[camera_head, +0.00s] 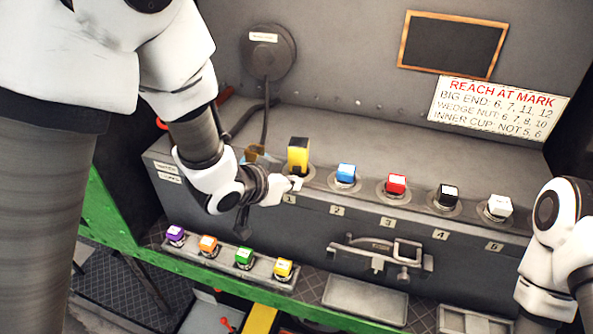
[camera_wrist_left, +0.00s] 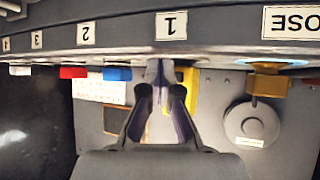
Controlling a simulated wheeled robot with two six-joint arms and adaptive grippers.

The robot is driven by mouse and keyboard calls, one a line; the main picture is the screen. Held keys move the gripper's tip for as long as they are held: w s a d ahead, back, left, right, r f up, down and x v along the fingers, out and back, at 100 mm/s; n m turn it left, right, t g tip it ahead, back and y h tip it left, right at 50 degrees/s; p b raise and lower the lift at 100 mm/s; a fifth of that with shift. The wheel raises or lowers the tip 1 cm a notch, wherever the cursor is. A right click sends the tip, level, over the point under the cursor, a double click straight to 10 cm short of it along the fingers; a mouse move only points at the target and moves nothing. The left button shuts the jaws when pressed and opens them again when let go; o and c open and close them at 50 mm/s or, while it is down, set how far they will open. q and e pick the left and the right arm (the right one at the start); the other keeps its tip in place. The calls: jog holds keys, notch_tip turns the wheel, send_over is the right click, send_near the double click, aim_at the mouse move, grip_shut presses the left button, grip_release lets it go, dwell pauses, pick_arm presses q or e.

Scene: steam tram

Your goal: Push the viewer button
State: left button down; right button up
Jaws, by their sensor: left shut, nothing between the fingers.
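No button that I can read as the viewer button is marked in view. A tall yellow block (camera_head: 298,155) stands on a round base above label 1 on the grey console; it also shows in the upside-down left wrist view (camera_wrist_left: 191,92). Blue (camera_head: 346,174), red (camera_head: 396,185), black (camera_head: 446,196) and white (camera_head: 498,207) buttons stand along the same ledge. My left gripper (camera_head: 294,184) is shut and empty, its tips just in front of the yellow block's base. The fingers show in the wrist view (camera_wrist_left: 162,78); contact cannot be told. My right gripper is out of view.
A lower strip (camera_head: 229,262) carries purple, orange, green and yellow buttons. A metal latch (camera_head: 380,256) sticks out of the console front. My right arm is at the right edge.

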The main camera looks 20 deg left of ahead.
pick_arm(q)
jog(key=shift+w, duration=0.45)
jog(key=shift+w+a+p, duration=0.1)
jog(key=shift+w+p, duration=0.25)
jog(key=shift+w, duration=0.05)
dwell(0.5)
jog(key=shift+s, duration=0.9)
jog(key=shift+s, duration=0.2)
jog(key=s, duration=0.1)
jog(key=b, duration=0.1)
jog(key=s, duration=0.1)
jog(key=shift+s+d+f, duration=0.25)
jog(key=shift+s+d, duration=0.05)
jog(key=shift+d, duration=0.1)
jog(key=shift+s+d+r+b, duration=0.15)
jog(key=shift+s+b, duration=0.6)
jog(key=shift+b, duration=1.3)
jog(key=shift+s+r+b, duration=0.1)
jog(key=shift+s+b, duration=0.6)
jog(key=shift+b, duration=1.35)
